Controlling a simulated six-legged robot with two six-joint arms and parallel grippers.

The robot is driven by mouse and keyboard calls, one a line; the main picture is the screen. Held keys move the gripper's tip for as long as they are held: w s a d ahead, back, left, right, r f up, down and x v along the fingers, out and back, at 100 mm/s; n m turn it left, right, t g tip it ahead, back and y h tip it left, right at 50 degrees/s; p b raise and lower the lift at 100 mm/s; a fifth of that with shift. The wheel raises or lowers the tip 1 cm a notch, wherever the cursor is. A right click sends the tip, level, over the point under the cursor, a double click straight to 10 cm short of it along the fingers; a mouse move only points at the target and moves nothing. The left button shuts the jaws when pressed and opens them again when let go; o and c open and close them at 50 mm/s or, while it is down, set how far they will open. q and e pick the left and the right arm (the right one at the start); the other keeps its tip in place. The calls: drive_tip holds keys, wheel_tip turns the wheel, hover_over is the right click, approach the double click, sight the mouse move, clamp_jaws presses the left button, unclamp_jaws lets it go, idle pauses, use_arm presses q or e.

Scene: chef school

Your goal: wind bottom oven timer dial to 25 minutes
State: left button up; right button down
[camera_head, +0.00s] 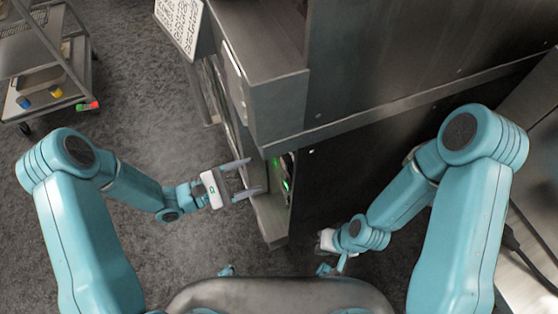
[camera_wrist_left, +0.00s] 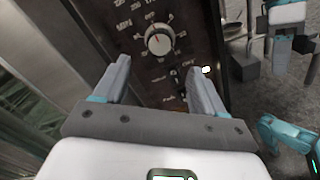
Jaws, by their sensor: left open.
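In the left wrist view, a round pale dial (camera_wrist_left: 158,41) with a dark pointer sits on a dark oven control panel (camera_wrist_left: 190,32) with white numbers and lettering around it. It cannot be told whether this is the timer dial, and its exact setting is too small to read. My left gripper (camera_head: 255,176) is open and empty in front of the oven's side. In its wrist view, the two fingers (camera_wrist_left: 158,66) point at the panel, with the dial ahead between their tips, apart from them. My right gripper (camera_head: 326,266) is low near my body; its jaws are unclear.
Small switches (camera_wrist_left: 178,82) and a lit lamp (camera_wrist_left: 207,70) are below the dial, close to the right finger. The tall oven cabinet (camera_head: 275,90) blocks the middle. A trolley (camera_head: 45,65) stands at the upper left. The grey floor (camera_head: 140,90) is open between.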

sight(283, 164)
use_arm(q)
drive_tip(key=x, duration=0.9)
drive_tip(key=shift+d, duration=0.1)
drive_tip(key=shift+c, duration=0.3)
drive_tip(key=c, duration=1)
